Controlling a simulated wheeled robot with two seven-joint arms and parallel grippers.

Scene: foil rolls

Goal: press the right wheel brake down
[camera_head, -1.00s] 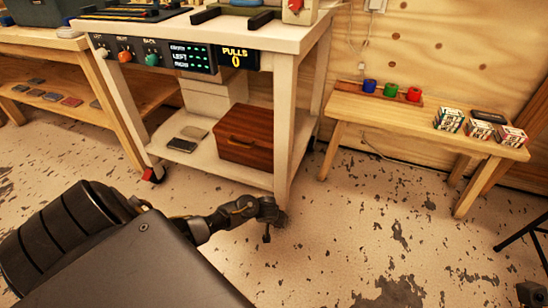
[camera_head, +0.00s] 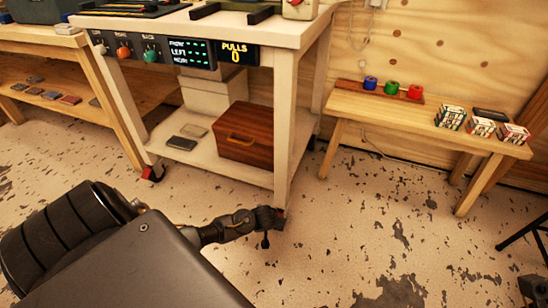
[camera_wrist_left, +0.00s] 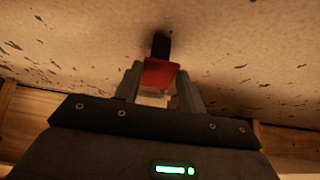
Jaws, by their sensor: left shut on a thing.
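The white workbench (camera_head: 288,130) stands on small wheels. Its right wheel brake is a red lever (camera_wrist_left: 160,73) in the left wrist view, with a dark part beyond it. In the head view a bit of red (camera_head: 281,213) shows at the foot of the right front leg, mostly hidden by my gripper. My left gripper (camera_head: 268,220) is low at that foot, just above the floor. In the left wrist view its fingers (camera_wrist_left: 158,88) are shut on the red lever, one on each side. My right gripper is not in view.
A wooden box (camera_head: 245,135) sits on the workbench's lower shelf. Another red wheel brake (camera_head: 152,173) is at the left leg. A low wooden bench (camera_head: 400,127) with colored rolls and small boxes stands at the right. The floor between is clear.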

